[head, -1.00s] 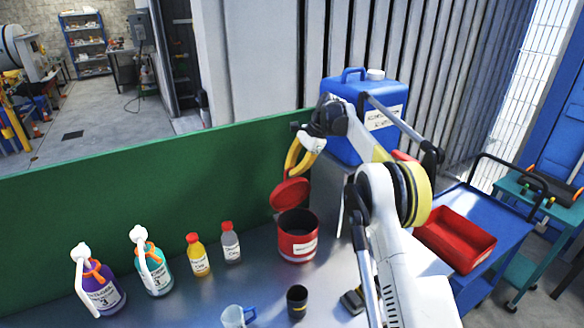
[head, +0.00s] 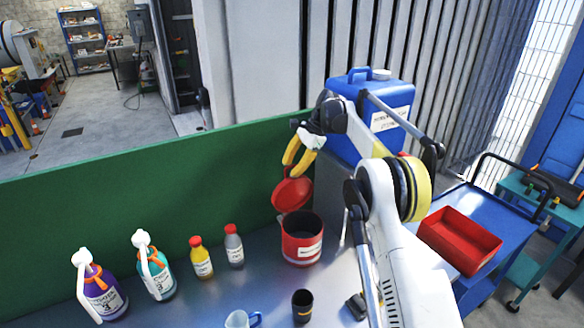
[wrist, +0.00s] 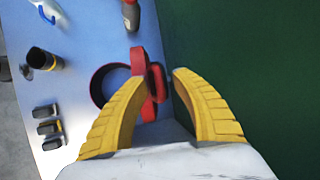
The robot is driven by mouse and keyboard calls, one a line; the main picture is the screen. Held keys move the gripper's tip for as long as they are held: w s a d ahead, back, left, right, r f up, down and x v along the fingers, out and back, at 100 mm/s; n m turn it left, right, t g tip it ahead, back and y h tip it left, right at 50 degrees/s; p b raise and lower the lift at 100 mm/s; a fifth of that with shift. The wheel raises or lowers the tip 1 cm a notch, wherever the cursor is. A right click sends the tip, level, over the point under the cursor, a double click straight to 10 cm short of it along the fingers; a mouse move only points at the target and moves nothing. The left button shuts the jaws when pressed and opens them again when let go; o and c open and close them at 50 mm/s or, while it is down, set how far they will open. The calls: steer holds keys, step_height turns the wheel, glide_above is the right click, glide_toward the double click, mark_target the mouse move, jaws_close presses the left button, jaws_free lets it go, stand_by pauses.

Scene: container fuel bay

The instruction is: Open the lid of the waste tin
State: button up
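The waste tin (head: 301,250) is a red can with a white label, standing on the bench near the green panel. Its red lid (head: 292,194) is raised, tilted up at the back of the rim, and the dark inside shows. In the wrist view the tin's round mouth (wrist: 97,88) lies left of my fingers, partly hidden by one. The lid (wrist: 157,84) appears nearly edge-on between the fingertips. My gripper (head: 297,166) has yellow fingers, spread apart just above the lid; it also shows in the wrist view (wrist: 159,76). I cannot tell whether a finger touches the lid.
A yellow bottle (head: 201,262), a grey bottle (head: 234,248) and two spray bottles stand left of the tin. A dark cup (head: 302,306) and a clear mug (head: 240,319) are in front. A blue canister (head: 368,118) stands behind my arm. The green panel (head: 130,195) borders the bench.

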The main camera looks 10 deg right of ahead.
steer(key=v, duration=1.2)
